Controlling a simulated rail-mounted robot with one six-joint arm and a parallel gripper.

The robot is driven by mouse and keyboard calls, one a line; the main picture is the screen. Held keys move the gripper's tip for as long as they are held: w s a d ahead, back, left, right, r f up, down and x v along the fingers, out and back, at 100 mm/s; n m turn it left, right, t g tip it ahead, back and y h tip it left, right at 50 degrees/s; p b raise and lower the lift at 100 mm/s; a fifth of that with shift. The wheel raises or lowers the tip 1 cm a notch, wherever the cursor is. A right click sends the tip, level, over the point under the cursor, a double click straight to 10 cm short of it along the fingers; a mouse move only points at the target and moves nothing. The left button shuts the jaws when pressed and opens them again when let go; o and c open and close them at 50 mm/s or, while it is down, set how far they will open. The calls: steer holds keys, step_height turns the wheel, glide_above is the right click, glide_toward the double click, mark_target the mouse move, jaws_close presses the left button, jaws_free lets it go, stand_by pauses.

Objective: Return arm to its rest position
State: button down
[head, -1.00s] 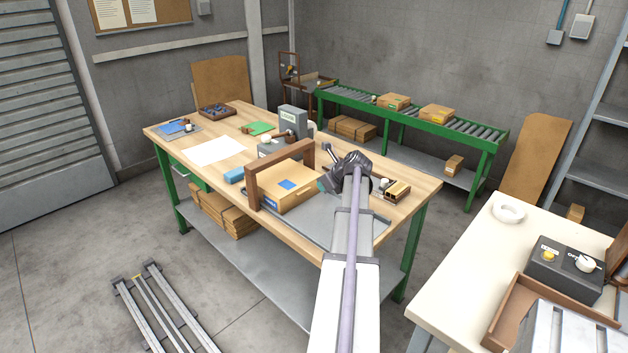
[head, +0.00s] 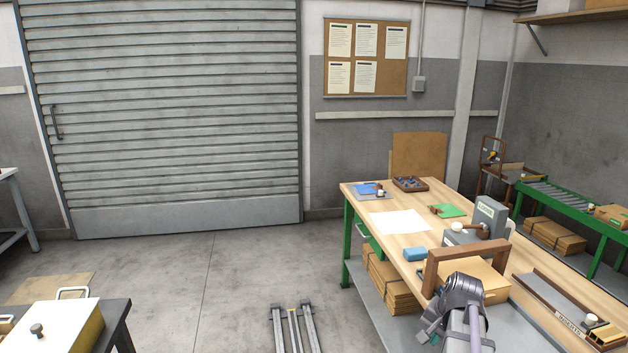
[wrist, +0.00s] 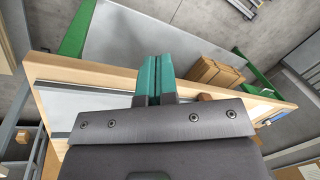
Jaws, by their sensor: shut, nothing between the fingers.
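My gripper shows in the wrist view (wrist: 155,66) with its two teal fingers side by side, shut and empty. Beyond the fingers lie the edge of the wooden workbench (wrist: 70,74) and the grey lower shelf (wrist: 135,30). In the head view my arm is at the bottom right, in front of the workbench (head: 350,187). Its wrist covers part of the cardboard box (head: 492,276) and wooden frame (head: 465,250).
The bench carries a white sheet (head: 400,221), a blue block (head: 415,254), a green piece (head: 448,210) and a grey machine (head: 490,215). Flattened cardboard (head: 390,285) lies on the lower shelf. Open floor (head: 190,290) lies left of the bench.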

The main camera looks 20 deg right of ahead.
steer(key=a+n+g+h, duration=0.1)
steer(key=a+n, duration=1.1)
steer(key=a, duration=1.9)
steer(key=shift+s+a+r+g+p, duration=0.25)
steer(key=shift+s+r+g+p, duration=0.15)
steer(key=shift+g, duration=0.3)
